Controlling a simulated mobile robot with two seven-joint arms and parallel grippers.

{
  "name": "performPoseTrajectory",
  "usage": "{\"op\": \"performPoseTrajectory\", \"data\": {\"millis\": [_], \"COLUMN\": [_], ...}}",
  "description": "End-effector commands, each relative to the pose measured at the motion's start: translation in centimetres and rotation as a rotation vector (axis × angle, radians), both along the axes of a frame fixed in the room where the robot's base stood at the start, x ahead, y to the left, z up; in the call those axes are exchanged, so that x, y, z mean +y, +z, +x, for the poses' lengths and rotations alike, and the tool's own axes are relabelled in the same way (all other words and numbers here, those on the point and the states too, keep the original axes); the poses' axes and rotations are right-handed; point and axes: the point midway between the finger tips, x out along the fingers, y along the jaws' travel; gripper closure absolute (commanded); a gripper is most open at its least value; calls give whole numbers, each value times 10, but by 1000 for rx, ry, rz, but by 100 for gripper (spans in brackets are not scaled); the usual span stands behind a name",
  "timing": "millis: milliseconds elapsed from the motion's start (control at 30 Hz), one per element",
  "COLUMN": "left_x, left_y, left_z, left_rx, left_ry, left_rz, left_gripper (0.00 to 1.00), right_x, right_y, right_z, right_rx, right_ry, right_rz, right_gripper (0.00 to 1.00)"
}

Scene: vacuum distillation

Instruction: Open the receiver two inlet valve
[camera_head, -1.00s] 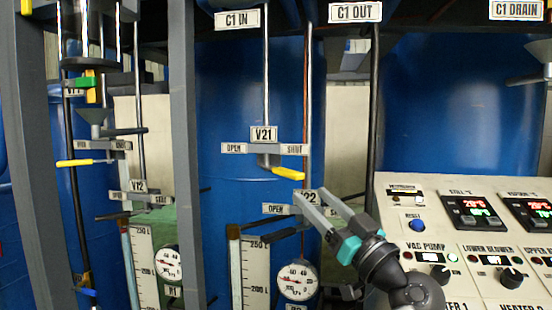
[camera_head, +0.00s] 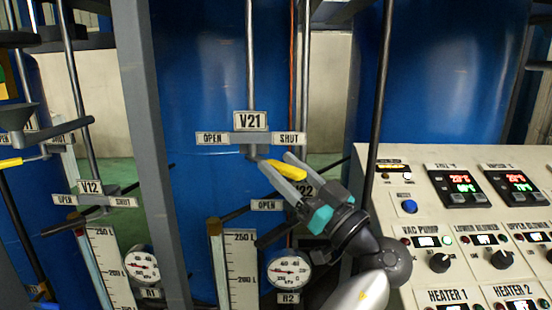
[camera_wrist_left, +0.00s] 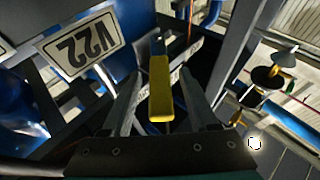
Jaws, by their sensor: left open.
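The V21 valve has a yellow lever handle (camera_head: 290,171) below its V21 label (camera_head: 251,120). The lever points right and a little down, toward the SHUT plate (camera_head: 288,139); the OPEN plate (camera_head: 212,139) is on the left. My left gripper (camera_head: 277,161) is open, with its fingers reaching up on either side of the yellow lever. In the left wrist view the lever (camera_wrist_left: 160,92) lies between the two open fingers (camera_wrist_left: 160,80), with visible gaps on both sides. My right gripper is not in view.
The V22 label (camera_head: 304,190) is partly hidden behind my gripper. The R2 gauge (camera_head: 289,272) and a level scale (camera_head: 241,262) are below. A control panel (camera_head: 420,190) stands at the right. A grey post (camera_head: 150,150) rises at the left.

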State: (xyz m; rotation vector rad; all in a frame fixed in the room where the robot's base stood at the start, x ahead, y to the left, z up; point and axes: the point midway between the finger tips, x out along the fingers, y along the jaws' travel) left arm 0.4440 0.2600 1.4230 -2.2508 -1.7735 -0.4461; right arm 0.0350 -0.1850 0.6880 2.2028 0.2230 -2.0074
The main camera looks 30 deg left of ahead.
Motion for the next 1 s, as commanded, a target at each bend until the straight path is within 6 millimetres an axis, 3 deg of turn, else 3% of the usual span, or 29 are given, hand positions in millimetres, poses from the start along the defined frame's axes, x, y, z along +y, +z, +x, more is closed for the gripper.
{"op": "performPoseTrajectory", "data": {"millis": [233, 767, 1000], "left_x": [0, 0, 0], "left_y": [0, 0, 0], "left_z": [0, 0, 0], "left_rx": [1, 1, 0], "left_ry": [0, 0, 0], "left_rz": [0, 1, 1], "left_gripper": [40, 100, 100], "right_x": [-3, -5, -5], "right_y": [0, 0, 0], "right_z": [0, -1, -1], "right_rx": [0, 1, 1], "right_ry": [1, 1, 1], "right_rz": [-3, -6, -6], "right_gripper": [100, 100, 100]}}
